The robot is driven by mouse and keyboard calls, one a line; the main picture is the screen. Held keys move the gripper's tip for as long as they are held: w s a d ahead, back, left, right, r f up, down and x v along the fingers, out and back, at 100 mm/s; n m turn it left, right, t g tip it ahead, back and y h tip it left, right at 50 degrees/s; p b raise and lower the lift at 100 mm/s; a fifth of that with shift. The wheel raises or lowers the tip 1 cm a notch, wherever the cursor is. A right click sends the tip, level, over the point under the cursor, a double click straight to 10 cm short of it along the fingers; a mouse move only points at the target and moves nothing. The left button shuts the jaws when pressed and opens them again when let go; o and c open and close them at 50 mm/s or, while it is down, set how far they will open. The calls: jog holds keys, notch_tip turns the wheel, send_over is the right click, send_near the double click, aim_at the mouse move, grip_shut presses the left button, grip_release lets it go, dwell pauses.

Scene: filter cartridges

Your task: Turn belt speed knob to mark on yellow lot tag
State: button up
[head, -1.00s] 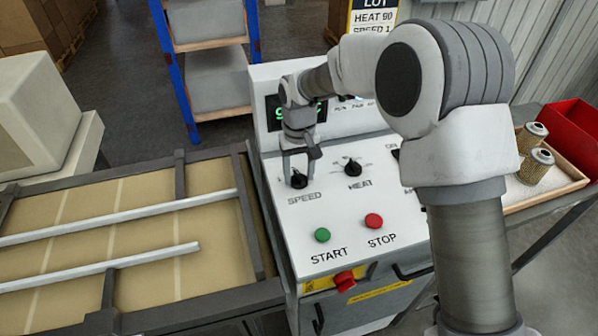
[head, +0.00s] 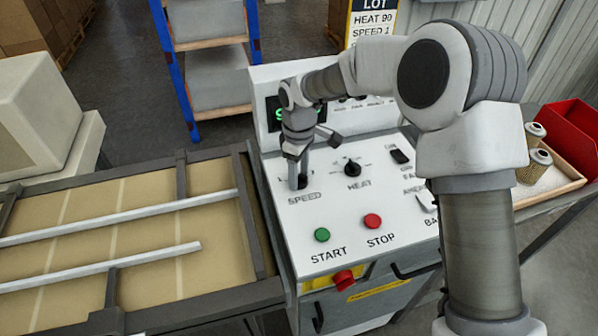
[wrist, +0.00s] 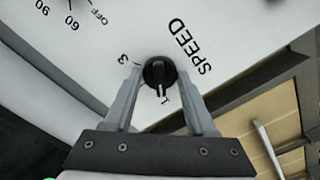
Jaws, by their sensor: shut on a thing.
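The black belt speed knob (wrist: 160,72) sits above its SPEED label in the head view, on the white panel (head: 335,215). My gripper (head: 298,182) reaches down onto it, shut with one finger on each side of the knob in the wrist view. The knob's white pointer line is aimed at or very near the printed 1; a 3 shows to the left. The 2 is not visible. The lot tag (head: 373,24), yellow-edged with a dark header, reads HEAT 90 and SPEED 1; its top is cut off.
The HEAT knob (head: 352,168) is just right of my gripper. Green START (head: 322,235) and red STOP (head: 372,221) buttons are nearer the front. A green-lit display (head: 283,113) is partly hidden behind my arm. The conveyor (head: 150,210) lies left.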

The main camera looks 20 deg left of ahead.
aim_at(299, 175)
jog(key=shift+n, duration=0.4)
jog(key=o, duration=1.4)
notch_tip(299, 175, up, 18)
jog(key=shift+f+p, duration=0.25)
jog(key=shift+p, duration=0.1)
